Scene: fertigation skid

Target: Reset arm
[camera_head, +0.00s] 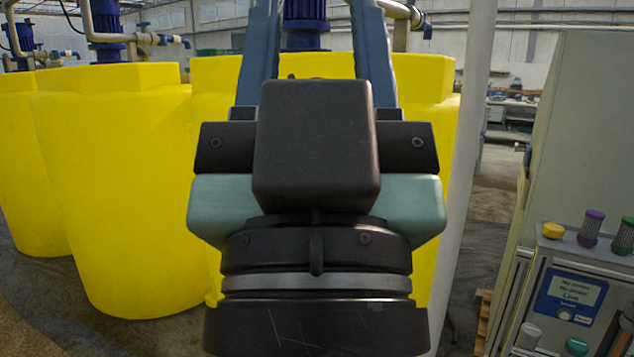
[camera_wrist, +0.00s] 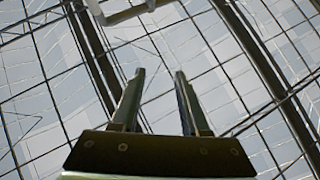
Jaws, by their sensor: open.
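My gripper (camera_wrist: 158,78) points up in the wrist view, with its two fingers apart and nothing between them. In the head view my gripper (camera_head: 318,60) rises in the middle of the picture, close to the camera. Its two blue-grey fingers stand apart and run out of the top edge. My wrist hides the middle of the scene.
Several yellow tanks (camera_head: 115,190) with blue motors stand behind my arm. A pale pole (camera_head: 468,170) rises right of my arm. At the right, a grey cabinet (camera_head: 590,130) stands by a panel with a small display (camera_head: 572,297); yellow, purple and green capped items sit on its ledge.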

